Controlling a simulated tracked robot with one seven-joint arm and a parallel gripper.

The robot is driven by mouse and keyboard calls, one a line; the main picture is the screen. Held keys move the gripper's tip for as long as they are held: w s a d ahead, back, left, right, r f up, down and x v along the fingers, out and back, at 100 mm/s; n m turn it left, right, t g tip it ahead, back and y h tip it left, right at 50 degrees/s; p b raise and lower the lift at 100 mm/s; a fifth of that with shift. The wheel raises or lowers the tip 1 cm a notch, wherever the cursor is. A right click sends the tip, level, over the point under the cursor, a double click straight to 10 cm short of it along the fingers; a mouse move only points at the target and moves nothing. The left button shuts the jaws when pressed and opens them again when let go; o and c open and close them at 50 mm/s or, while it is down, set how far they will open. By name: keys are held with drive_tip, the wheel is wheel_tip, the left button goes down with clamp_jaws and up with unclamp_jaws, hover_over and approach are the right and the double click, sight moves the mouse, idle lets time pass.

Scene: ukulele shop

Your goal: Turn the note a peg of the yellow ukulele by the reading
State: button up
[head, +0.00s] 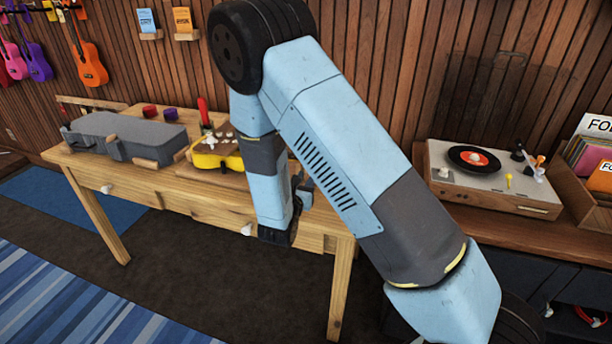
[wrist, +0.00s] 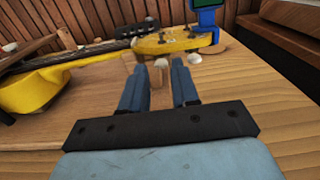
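The yellow ukulele lies on the wooden workbench; its body (wrist: 30,92) is at the left of the wrist view, and its dark neck (wrist: 85,52) runs right to the yellow headstock (wrist: 180,40). Pale pegs show along the headstock, one near peg (wrist: 163,63) just ahead of my fingertips and one far peg (wrist: 150,19) behind. A blue clip-on tuner (wrist: 206,14) stands at the headstock's end; its reading is not legible. My gripper (wrist: 158,70) is open and empty, short of the near edge. In the head view my arm hides the headstock; part of the yellow body (head: 215,160) shows.
The workbench (head: 170,185) also holds a grey case (head: 122,135) at the left and small red and purple blocks. A record player (head: 490,180) stands on a counter at the right. Bare bench top lies right of the headstock in the wrist view.

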drive_tip(key=shift+x, duration=1.55)
drive_tip(key=shift+c, duration=0.4)
